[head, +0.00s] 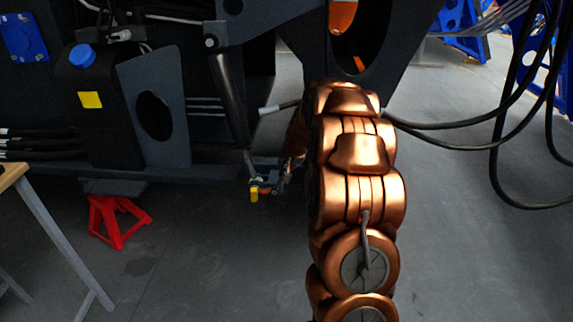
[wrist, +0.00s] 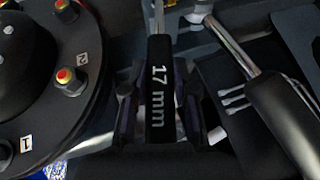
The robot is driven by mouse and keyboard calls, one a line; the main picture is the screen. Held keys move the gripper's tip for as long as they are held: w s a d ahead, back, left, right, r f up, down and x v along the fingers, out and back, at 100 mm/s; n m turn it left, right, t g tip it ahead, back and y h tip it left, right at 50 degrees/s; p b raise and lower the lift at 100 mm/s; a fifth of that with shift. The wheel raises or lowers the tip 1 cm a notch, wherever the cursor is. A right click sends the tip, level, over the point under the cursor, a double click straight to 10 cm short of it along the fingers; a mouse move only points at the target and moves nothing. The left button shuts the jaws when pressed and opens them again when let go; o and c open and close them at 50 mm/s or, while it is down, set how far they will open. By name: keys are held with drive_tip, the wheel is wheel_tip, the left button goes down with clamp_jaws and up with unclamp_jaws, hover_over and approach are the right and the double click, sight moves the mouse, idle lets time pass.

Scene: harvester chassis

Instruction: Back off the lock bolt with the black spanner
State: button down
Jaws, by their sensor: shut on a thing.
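The black spanner (wrist: 158,85), marked "17 mm", stands upright in the middle of the wrist view. My gripper (wrist: 160,112) is shut on it, with one dark finger on each side. A grey metal stretch shows beyond the black part at the top; the spanner's working end is not clear. In the head view my gripper (head: 284,178) is small, dark and partly hidden by my copper arm, below the chassis cylinder. I cannot make out which part is the lock bolt, nor whether the spanner touches it.
In the wrist view, a round black part (wrist: 30,70) with numbered red-and-yellow fittings (wrist: 68,80) is left, and a cylinder with a bright rod (wrist: 232,45) is right. In the head view, a red stand (head: 118,220) and table (head: 12,173) are left; hoses (head: 450,126) hang right.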

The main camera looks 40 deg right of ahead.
drive_tip(key=shift+r, duration=0.1)
drive_tip(key=shift+w+a+r+p, duration=0.15)
drive_tip(key=shift+w+p, duration=0.05)
drive_tip(key=shift+p, duration=0.45)
drive_tip(key=shift+w+a+h+p, duration=0.15)
drive_tip(key=shift+h+p, duration=0.15)
drive_tip(key=shift+p, duration=0.15)
drive_tip(key=shift+w+a+g+p, duration=0.2)
drive_tip(key=shift+a+g+p, duration=0.1)
drive_tip(key=shift+p, duration=0.65)
drive_tip(key=shift+w+a+r+g+h+p, duration=0.3)
drive_tip(key=shift+w+a+h+p, duration=0.1)
drive_tip(key=shift+p, duration=0.75)
drive_tip(key=shift+w+a+f, duration=0.1)
drive_tip(key=shift+f, duration=0.1)
drive_tip(key=shift+n+p, duration=0.3)
drive_tip(key=shift+p, duration=0.05)
